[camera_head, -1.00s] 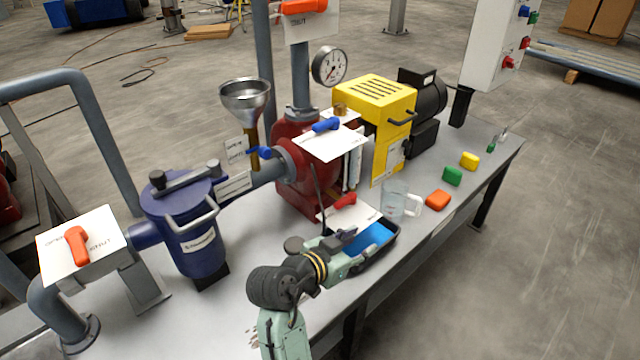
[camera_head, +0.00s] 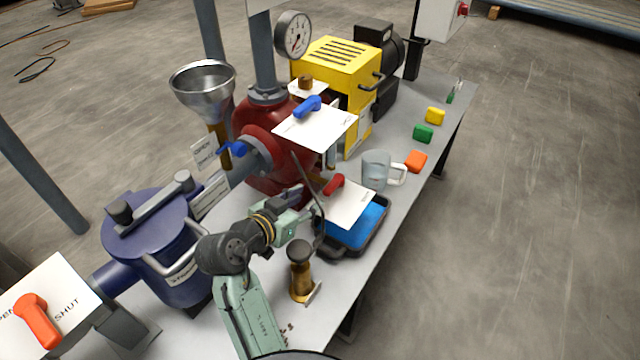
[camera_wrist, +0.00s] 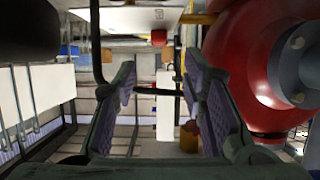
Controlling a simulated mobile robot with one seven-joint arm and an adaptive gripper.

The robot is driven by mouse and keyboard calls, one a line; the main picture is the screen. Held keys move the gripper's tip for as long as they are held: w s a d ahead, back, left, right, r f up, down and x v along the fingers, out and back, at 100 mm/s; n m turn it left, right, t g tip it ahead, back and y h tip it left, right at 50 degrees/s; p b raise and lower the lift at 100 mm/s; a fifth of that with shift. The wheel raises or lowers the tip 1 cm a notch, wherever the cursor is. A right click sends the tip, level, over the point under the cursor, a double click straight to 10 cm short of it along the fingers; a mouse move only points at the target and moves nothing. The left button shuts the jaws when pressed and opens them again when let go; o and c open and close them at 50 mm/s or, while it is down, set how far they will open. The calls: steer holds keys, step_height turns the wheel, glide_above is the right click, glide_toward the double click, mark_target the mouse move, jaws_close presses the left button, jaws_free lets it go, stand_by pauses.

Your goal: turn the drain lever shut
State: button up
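A small red lever (camera_head: 334,184) sits on a white plate (camera_head: 348,205) low beside the red pump-like body, above a black tray (camera_head: 370,240) with a blue inside. I take it for the drain lever; the plate's print is too small to read. My gripper (camera_head: 306,207) is left of the plate, near the red body (camera_head: 262,130), apart from the lever. In the wrist view my gripper (camera_wrist: 163,100) has its fingers wide apart with nothing held. A small red part (camera_wrist: 159,38) shows beyond them, perhaps the lever.
A thin dark rod (camera_head: 306,180) rises close to my gripper. A brass piece with a dark knob (camera_head: 300,272) stands in front. A glass mug (camera_head: 376,170) is behind the tray. A blue lever (camera_head: 308,107) on a plate overhangs the area. The blue strainer (camera_head: 155,240) is at left.

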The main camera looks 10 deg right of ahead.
mark_target(330, 187)
steer(key=b+x, duration=0.3)
steer(key=x, duration=0.7)
steer(key=shift+d+f, duration=0.1)
steer(key=shift+d, duration=0.05)
steer(key=shift+c, duration=0.2)
jaws_close()
